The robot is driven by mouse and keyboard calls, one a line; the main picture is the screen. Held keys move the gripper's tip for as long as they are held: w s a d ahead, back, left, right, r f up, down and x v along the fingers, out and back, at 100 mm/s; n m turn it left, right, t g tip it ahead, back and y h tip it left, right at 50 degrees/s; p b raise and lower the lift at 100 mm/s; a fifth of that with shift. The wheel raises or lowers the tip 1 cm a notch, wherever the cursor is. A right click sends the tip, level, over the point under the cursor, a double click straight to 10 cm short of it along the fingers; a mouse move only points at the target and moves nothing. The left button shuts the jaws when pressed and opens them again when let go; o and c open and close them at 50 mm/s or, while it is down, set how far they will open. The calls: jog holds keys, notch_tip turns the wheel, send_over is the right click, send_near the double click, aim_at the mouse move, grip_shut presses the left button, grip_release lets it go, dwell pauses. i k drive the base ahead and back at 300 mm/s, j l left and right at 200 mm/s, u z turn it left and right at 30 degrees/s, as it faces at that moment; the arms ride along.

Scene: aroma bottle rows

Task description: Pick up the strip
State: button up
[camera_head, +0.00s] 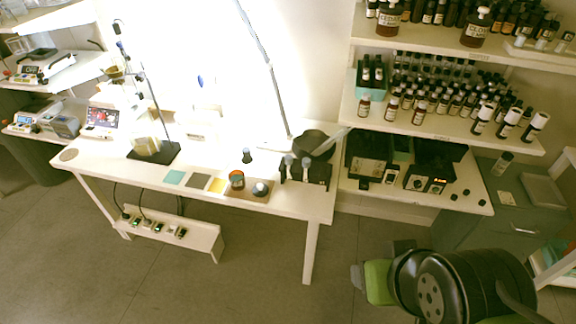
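I cannot pick out the strip with certainty. A pale, narrow, strip-like piece (331,141) slants across the rim of a dark bowl (313,146) at the right end of the white table (290,205). It is too small to tell whether it is a paper strip or a tool. My arm, dark and green, fills the bottom right corner, well in front of the table. No gripper fingers can be made out.
A stand (153,150) is further left. Shelves at right hold rows of bottles (440,95). The floor (260,270) before the table is clear.

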aim_at(306, 163)
jog(key=i+j, duration=1.3)
